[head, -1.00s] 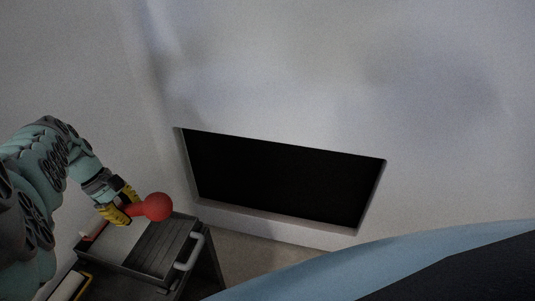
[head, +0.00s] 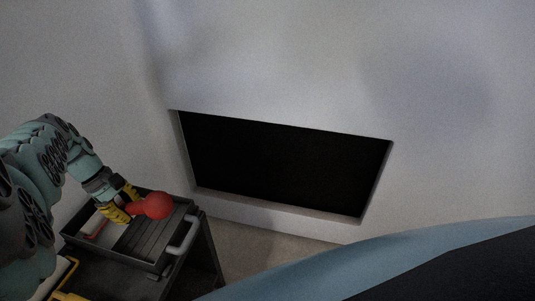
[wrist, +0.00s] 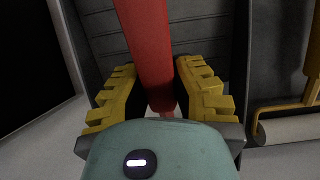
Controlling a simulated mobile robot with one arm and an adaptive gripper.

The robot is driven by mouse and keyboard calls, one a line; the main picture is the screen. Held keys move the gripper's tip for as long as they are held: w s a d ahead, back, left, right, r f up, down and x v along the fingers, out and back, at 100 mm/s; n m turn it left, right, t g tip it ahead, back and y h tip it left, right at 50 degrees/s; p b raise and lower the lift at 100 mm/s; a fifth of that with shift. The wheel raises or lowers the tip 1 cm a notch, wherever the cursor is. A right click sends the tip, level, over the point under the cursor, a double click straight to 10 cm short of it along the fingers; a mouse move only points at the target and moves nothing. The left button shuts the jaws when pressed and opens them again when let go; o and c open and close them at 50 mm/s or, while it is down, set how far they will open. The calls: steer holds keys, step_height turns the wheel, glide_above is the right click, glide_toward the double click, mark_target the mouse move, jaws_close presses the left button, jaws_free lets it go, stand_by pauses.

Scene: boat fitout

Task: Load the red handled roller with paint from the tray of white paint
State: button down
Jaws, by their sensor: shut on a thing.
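My gripper (head: 120,204) has its yellow fingers shut on the red handle (head: 154,206) of the roller, over the tray. The handle ends in a round red knob. In the wrist view the red handle (wrist: 148,45) runs between the two fingers (wrist: 160,92). The dark grey tray (head: 150,262) stands below, with a ribbed slope on its right. A pale area with a small red part (head: 97,229) shows at the tray's left end. My gripper partly hides the roller's far end, and I cannot tell whether its sleeve touches the paint.
A yellow-framed roller with a pale sleeve (wrist: 292,128) lies beside the tray. A pale wall (head: 300,70) with a dark rectangular opening (head: 285,165) stands behind.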

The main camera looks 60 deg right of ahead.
mark_target(131, 204)
steer(key=shift+f+b, duration=0.7)
stand_by(0.7)
steer(key=shift+r, duration=0.1)
step_height(131, 204, up, 9)
steer(key=p, duration=0.9)
